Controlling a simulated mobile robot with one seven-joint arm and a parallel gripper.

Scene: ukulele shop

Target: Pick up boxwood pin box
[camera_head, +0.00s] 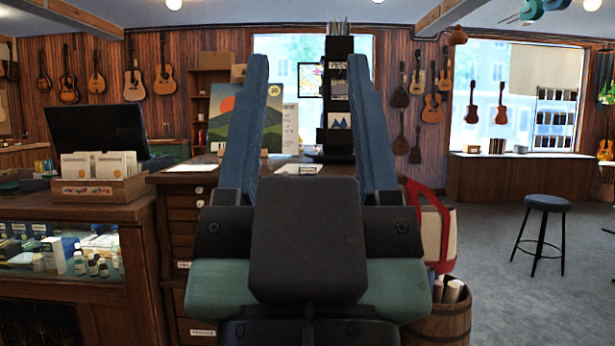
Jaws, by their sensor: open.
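My gripper (306,66) fills the middle of the view, its two blue fingers spread wide apart and pointing away into the room. Nothing is between the fingers. I cannot make out a boxwood pin box for certain. My gripper hides part of the drawer cabinet (178,214) and its top behind it.
A glass-fronted counter (70,216) stands at left with a wooden card box (98,190) and a dark screen (97,133). A black display rack (338,95) stands behind my gripper. A barrel (440,322) and stool (547,203) are at right, with open carpet around the stool.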

